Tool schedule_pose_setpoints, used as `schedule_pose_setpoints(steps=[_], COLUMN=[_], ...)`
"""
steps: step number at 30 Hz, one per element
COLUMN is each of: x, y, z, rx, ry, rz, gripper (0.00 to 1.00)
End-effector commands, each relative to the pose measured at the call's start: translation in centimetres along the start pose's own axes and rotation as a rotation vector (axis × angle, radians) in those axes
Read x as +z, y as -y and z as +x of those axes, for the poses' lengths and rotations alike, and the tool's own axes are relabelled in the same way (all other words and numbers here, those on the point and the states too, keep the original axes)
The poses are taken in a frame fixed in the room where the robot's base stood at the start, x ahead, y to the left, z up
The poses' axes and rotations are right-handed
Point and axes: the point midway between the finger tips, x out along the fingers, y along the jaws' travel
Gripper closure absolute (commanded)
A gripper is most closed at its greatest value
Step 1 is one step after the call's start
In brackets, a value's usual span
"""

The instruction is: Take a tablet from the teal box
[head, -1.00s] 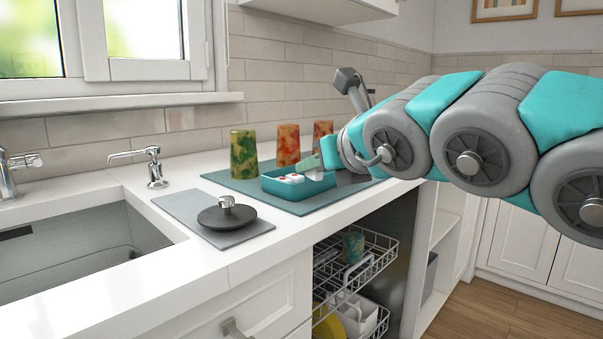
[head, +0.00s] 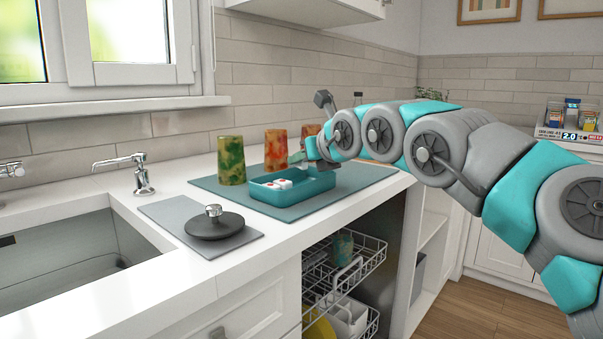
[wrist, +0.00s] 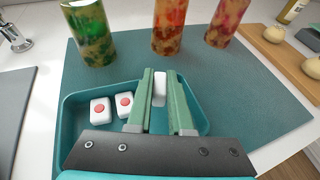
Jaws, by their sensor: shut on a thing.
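The teal box (head: 290,203) stands on the teal mat near the counter's front edge. Two white tablets with red dots lie in its left part, the left one (wrist: 103,110) and the right one (wrist: 124,105) in the wrist view. My gripper (wrist: 160,84) is shut on a third white tablet (wrist: 159,90), seen edge-on between the green fingers. In the head view my gripper (head: 296,156) is above the box's back right part, and the held tablet cannot be made out there.
Mottled tumblers, one green (head: 231,161) and one orange (head: 276,150), stand behind the box, with a red one (head: 311,133) partly hidden by my arm. A grey mat with a dark lid (head: 214,225) lies left. An open dishwasher rack (head: 345,270) is below the counter.

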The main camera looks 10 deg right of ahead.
Motion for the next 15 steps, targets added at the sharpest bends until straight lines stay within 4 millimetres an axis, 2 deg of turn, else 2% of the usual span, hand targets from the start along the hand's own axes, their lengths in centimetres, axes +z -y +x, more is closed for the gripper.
schedule_pose_setpoints(steps=[9,15], x=[-2.8,-3.2], y=[0.1,0.0], z=[1.1,1.3], rx=[-0.001,0.001], ry=[-0.003,0.001], rz=[0.0,0.002], gripper=[1.0,1.0])
